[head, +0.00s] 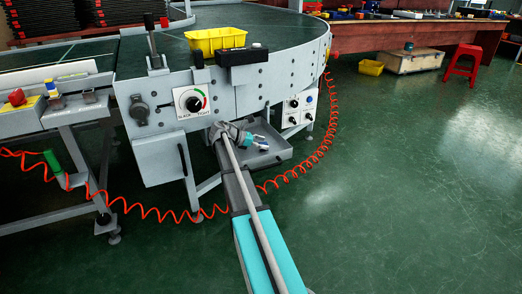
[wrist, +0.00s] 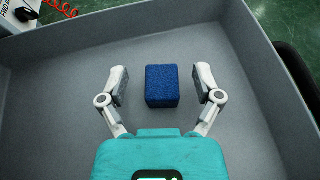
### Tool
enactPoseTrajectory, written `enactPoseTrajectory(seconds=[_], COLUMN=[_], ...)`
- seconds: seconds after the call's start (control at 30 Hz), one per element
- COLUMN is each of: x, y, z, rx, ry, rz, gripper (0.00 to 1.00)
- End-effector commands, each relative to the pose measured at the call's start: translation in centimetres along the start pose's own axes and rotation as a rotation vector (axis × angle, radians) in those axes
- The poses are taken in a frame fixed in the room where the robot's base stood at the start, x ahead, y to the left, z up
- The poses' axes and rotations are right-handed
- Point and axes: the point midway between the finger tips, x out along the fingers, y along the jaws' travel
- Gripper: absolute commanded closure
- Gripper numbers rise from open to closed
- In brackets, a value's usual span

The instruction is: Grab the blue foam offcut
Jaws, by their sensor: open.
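The blue foam offcut (wrist: 162,86) is a small dark blue block. In the wrist view it lies in a grey tray (wrist: 250,120), apart from the tray walls. My gripper (wrist: 161,85) is open, with one finger on each side of the block and a gap on both sides. In the head view my gripper (head: 258,143) is over the tray (head: 279,157) under the conveyor. I cannot make out the block clearly there.
The curved conveyor (head: 284,45) stands above and behind the tray, with a yellow bin (head: 215,40) on top. A coiled orange hose (head: 326,135) hangs round the tray. Tray walls surround the fingers.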

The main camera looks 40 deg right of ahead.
Motion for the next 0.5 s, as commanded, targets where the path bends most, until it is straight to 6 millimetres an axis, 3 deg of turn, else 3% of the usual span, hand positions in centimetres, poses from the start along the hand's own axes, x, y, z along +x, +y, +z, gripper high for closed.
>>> enactPoseTrajectory(seconds=[0.13,0.5], x=[1.14,1.17], y=[0.02,0.04], z=[-0.08,-0.01], rx=[0.000,0.000], ry=[0.000,0.000], rz=[0.001,0.001], gripper=[0.17,0.17])
